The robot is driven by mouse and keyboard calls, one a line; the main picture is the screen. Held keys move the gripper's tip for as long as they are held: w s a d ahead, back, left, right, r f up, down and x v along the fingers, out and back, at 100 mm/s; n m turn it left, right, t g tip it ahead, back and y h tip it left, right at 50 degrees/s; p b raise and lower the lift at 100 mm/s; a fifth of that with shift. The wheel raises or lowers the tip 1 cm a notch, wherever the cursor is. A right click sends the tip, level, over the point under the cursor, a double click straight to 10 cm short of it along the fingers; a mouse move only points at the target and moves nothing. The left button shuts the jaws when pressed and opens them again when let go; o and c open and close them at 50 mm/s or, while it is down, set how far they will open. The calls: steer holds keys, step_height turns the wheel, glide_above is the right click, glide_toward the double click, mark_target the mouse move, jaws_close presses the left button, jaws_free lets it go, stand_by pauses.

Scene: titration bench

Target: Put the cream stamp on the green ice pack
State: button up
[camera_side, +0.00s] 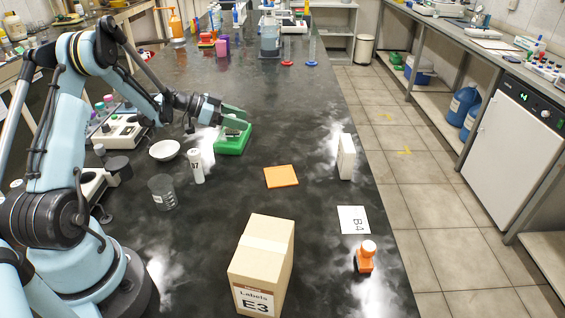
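A bright green block (231,147), which looks like the green ice pack, lies on the dark bench at the upper middle in the side view. My gripper (240,117) is right over its far part, with two greenish fingers pointing right. A small pale thing (233,130) shows just below the fingers, at the top of the green block. It may be the cream stamp, but it is too small and partly hidden to be sure. I cannot tell whether the fingers hold it or whether it touches the block.
A cardboard box (262,262) stands in front. A white bottle (196,166), dish (164,150) and beaker (162,192) are left.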

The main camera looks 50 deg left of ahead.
steer(key=shift+r, duration=0.1)
steer(key=shift+s+a+r, duration=0.15)
steer(key=shift+s, duration=0.05)
steer(key=v, duration=1.1)
steer(key=d+r+n+g+y, duration=0.2)
steer(key=d+r+n+g, duration=0.15)
steer(key=d, duration=1.15)
steer(key=s+d+n+y, duration=0.3)
steer(key=s+d+y, duration=0.2)
steer(key=s+d, duration=0.4)
steer(key=d, duration=0.4)
steer(key=shift+s+r, duration=0.25)
steer(key=shift+s, duration=0.05)
